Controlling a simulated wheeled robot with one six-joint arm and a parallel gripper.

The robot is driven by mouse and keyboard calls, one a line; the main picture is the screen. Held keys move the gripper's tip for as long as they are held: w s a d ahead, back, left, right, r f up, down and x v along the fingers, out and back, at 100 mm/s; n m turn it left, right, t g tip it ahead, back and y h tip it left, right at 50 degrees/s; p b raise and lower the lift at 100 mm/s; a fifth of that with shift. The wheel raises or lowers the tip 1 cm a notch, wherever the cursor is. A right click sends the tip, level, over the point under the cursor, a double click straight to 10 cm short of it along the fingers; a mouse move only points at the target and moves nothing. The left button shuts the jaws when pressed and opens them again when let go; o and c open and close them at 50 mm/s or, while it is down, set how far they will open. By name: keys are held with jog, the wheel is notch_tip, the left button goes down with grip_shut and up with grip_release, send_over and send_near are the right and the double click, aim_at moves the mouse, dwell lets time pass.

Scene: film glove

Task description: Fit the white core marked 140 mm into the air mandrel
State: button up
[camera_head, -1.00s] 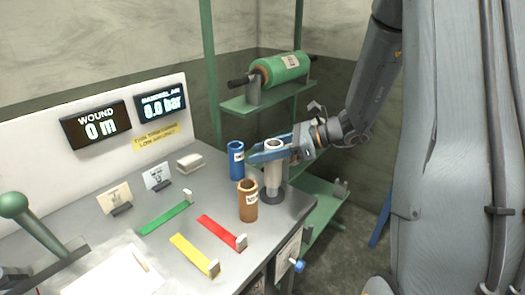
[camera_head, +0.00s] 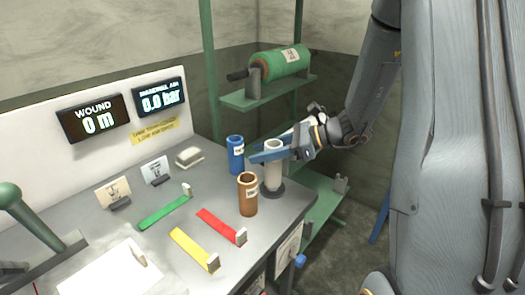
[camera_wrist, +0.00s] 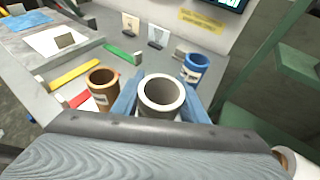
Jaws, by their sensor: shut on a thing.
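The white core (camera_head: 273,172) stands upright on a dark round base at the right edge of the bench. My gripper (camera_head: 272,152) is shut on its upper part, with one blue finger on each side. The wrist view shows the core's open top (camera_wrist: 162,93) between the two fingers. Its marking cannot be read in either view. A blue core (camera_head: 235,154) stands behind it and a brown core (camera_head: 248,193) stands in front, both upright and apart from it. I cannot make out the air mandrel for certain.
Green, yellow and red strips (camera_head: 222,227) lie on the grey bench (camera_head: 150,235). Two small cards stand behind them. Displays read 0 m and 0.0 bar. A green roll (camera_head: 280,63) sits on a green shelf frame at the back. A lever (camera_head: 30,215) stands at left.

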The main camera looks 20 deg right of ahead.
jog(key=shift+f+b, duration=0.45)
jog(key=shift+f, duration=0.45)
jog(key=o, duration=1.1)
jog(key=b+v, duration=0.1)
jog(key=v, duration=0.6)
jog(key=shift+s+d+r, duration=0.1)
jog(key=shift+s+d, duration=0.05)
jog(key=shift+d, duration=0.15)
jog(key=shift+r, duration=0.1)
